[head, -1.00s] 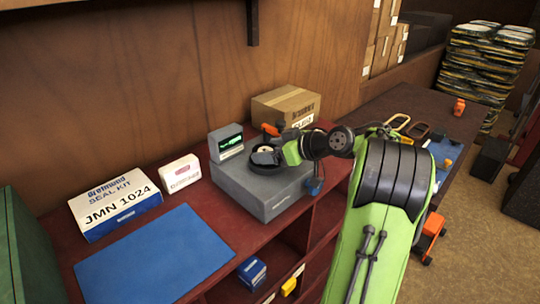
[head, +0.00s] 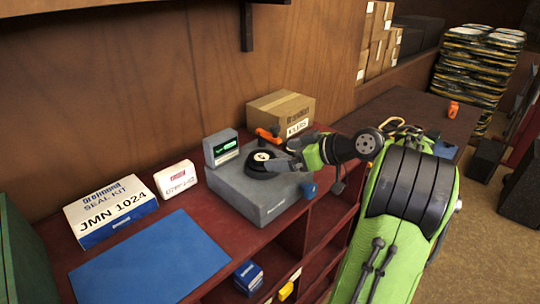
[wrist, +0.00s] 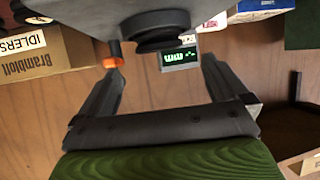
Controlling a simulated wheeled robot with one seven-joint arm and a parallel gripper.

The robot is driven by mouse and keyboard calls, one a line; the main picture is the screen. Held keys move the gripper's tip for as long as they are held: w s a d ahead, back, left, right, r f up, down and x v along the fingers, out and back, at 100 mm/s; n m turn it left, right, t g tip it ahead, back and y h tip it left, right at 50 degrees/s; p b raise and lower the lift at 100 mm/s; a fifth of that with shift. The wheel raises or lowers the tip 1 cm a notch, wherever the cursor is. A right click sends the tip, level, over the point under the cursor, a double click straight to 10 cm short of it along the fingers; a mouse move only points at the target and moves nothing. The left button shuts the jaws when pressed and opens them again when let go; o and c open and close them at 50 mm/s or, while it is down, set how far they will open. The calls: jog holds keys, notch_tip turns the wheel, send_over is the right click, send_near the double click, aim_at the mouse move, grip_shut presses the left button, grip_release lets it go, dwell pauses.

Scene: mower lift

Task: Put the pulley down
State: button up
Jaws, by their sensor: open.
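The pulley (head: 264,162) is a black disc with a pale hub, lying flat on top of the grey bench unit (head: 258,208). My gripper (head: 284,159) is just right of the pulley in the head view, with its jaws apart and nothing between them. In the wrist view, the pulley (wrist: 157,27) shows inverted against the grey unit (wrist: 75,12), beyond the open fingertips (wrist: 162,75). The pulley appears clear of both fingers there. A small display (head: 222,147) with green characters stands at the unit's back left corner.
An orange-handled item (head: 268,134) stands close behind the pulley. A cardboard box (head: 281,113) is behind the unit. A white box (head: 175,179), a seal kit box (head: 111,209) and a clear blue mat (head: 150,259) lie left on the red bench.

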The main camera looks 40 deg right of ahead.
jog(key=v, duration=0.5)
jog(key=w+a+g+h, duration=0.15)
jog(key=a+g, duration=0.25)
jog(key=a, duration=1.4)
jog(key=s+a+f+m+g+h, duration=0.1)
jog(key=s+a+f+m, duration=0.1)
jog(key=s, duration=0.7)
jog(key=s+a+f+m+g+h, duration=0.1)
jog(key=s+a+f, duration=0.4)
jog(key=s, duration=0.4)
jog(key=shift+a+m+g+h+p, duration=0.3)
jog(key=shift+a+m+h, duration=0.1)
jog(key=shift+a, duration=0.1)
